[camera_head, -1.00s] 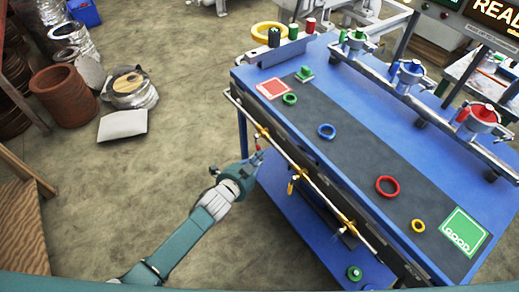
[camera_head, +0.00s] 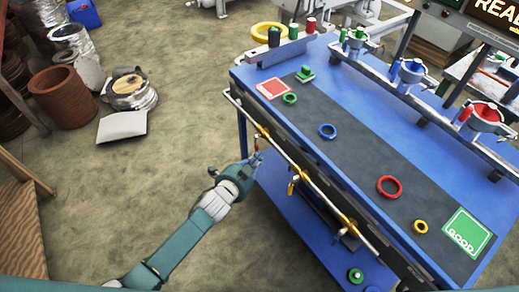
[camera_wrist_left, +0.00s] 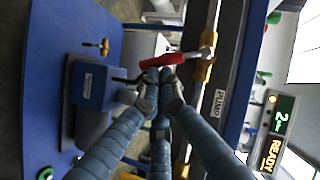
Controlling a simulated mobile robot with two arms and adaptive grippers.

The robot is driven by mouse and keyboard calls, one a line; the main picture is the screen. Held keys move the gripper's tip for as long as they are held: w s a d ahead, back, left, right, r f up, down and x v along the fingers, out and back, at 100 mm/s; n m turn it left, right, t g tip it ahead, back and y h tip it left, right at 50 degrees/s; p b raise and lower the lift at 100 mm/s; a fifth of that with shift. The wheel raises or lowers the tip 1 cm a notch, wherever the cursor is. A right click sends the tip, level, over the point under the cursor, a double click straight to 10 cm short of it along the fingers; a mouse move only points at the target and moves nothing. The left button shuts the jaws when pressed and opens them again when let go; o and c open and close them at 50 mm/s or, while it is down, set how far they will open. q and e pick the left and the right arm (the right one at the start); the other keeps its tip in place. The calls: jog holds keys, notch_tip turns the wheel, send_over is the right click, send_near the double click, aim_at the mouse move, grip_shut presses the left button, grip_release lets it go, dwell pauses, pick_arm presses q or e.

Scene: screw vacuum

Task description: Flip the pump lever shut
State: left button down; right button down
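The pump lever has a red handle (camera_wrist_left: 178,59) on a brass valve (camera_wrist_left: 204,62) at the bench's edge. A PUMP label (camera_wrist_left: 218,103) is beside it in the left wrist view. In the head view the lever (camera_head: 257,145) is a small red spot at the bench's left side. My left gripper (camera_head: 253,161) is right by it. In the left wrist view, the fingertips of my left gripper (camera_wrist_left: 159,80) are drawn together just beside the red handle, near its free end. I cannot tell whether they touch it. My right gripper is not in view.
The blue bench (camera_head: 360,185) carries several coloured rings and a dark strip. A pipe (camera_head: 300,170) with brass valves runs along its near side. A blue lower shelf (camera_head: 325,245) lies below. The floor (camera_head: 150,190) left of the bench is clear near the arm.

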pick_arm(q)
jog(key=shift+w+a+f, duration=0.4)
jog(key=shift+f, duration=0.15)
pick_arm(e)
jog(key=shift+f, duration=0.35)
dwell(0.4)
